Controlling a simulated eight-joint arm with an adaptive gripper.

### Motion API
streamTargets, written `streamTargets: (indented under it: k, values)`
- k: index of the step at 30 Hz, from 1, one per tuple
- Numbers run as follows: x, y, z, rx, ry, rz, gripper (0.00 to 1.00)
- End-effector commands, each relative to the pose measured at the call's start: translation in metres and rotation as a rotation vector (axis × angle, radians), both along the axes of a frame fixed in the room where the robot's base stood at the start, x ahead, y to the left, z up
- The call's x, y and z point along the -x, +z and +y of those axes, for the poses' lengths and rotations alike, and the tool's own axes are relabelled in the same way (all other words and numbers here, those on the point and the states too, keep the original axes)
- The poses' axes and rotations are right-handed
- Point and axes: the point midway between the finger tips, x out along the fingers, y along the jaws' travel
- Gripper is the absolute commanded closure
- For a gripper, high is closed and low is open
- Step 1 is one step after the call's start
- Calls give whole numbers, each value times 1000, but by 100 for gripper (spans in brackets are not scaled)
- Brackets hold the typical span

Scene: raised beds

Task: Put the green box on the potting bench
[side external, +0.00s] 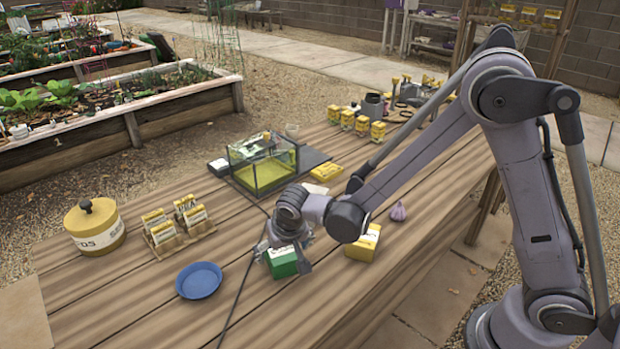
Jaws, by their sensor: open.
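The green box (283,267) has a pale label and is at the near middle of the wooden potting bench (120,290). It appears to rest on the planks, though its underside is hard to make out. My gripper (285,258) points down over the box, with its open fingers at either side of it. Its fingers hide part of the box, and I cannot tell whether they touch it.
A blue dish (199,280) lies left of the box, and a yellow box (363,243) and a garlic bulb (398,212) are to the right. A glass tank (262,168) stands behind. Seed packets in a rack (178,228) and a yellow tin (94,227) are left.

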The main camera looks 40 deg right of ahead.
Motion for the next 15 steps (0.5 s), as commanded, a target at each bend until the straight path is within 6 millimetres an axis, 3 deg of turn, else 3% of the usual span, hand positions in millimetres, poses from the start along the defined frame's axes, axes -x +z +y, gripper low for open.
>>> streamTargets:
  k: [6,14,15]
  values:
    - [-6,-15,-2,0,0,-1,8]
    - [-6,-16,-2,-1,1,0,8]
    - [-6,-16,-2,-1,1,0,19]
